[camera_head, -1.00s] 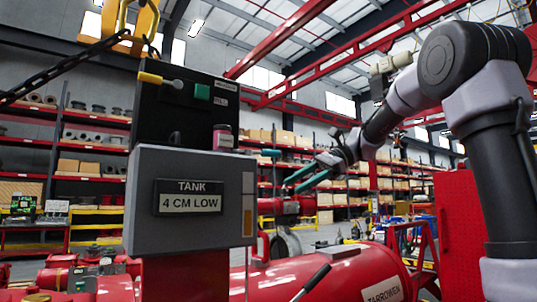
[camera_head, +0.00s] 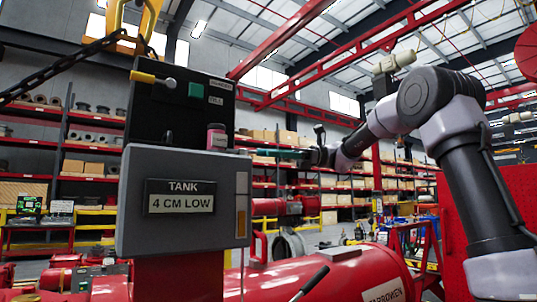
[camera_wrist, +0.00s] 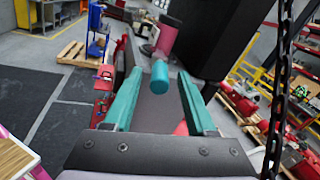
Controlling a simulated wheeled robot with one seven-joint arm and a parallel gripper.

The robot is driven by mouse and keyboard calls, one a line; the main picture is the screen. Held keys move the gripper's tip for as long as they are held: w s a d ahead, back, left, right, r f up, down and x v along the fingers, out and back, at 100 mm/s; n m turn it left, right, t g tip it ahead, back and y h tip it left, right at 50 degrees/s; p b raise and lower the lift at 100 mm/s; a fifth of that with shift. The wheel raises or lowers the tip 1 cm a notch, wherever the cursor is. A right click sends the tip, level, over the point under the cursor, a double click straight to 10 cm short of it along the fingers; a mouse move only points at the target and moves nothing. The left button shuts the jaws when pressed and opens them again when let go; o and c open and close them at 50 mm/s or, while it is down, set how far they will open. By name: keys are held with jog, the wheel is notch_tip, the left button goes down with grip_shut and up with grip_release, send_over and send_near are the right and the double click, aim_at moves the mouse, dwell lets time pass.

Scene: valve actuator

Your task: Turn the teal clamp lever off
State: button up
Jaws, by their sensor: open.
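The teal clamp lever (camera_wrist: 159,78) shows in the wrist view as a short round end between my two teal fingers, below a pink cylinder. My gripper (camera_wrist: 160,84) is open, with one finger on each side of the lever end. I cannot tell whether either finger touches it. In the head view my gripper (camera_head: 262,155) reaches in from the right to the right side of the grey box (camera_head: 132,210). There the lever and fingers overlap in the same colour, so I cannot separate them.
The grey box carries a "TANK 4 CM LOW" plate (camera_head: 181,203). A chain (camera_wrist: 277,100) hangs at right in the wrist view. A red tank (camera_head: 330,270) lies below.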

jog(key=shift+x, duration=0.85)
grip_shut()
dwell(0.8)
